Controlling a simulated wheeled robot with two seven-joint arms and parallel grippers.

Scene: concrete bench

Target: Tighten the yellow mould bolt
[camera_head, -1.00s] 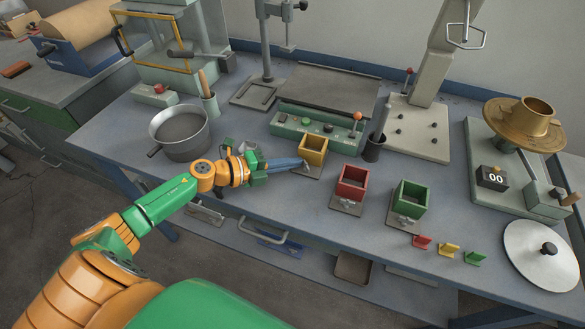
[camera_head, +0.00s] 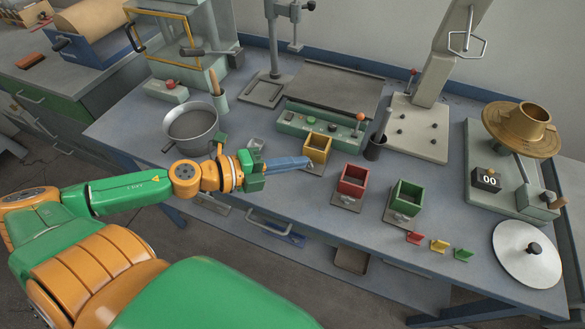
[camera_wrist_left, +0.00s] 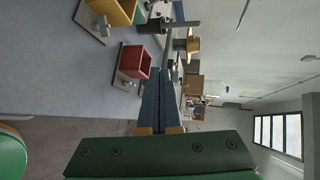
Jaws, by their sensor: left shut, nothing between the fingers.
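The yellow mould (camera_head: 318,148) is an open-topped square box on a small grey plate near the bench's front edge. It also shows at the top of the left wrist view (camera_wrist_left: 112,10), with its pale metal bolt (camera_wrist_left: 103,27) on one side. In the head view my fingers hide that bolt. My left gripper (camera_head: 308,161) is shut and empty, its blue fingers pointing right, with the tips just in front of the yellow mould. I cannot tell whether they touch it. In the left wrist view the fingers (camera_wrist_left: 164,74) lie close together. My right gripper is out of view.
Right of the yellow mould stand a red mould (camera_head: 353,181) and a green mould (camera_head: 406,196). Small coloured pieces (camera_head: 439,245) and a pale disc (camera_head: 527,255) lie further right. A metal pot (camera_head: 190,130) stands left, behind my arm. A control box (camera_head: 318,128) stands behind the yellow mould.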

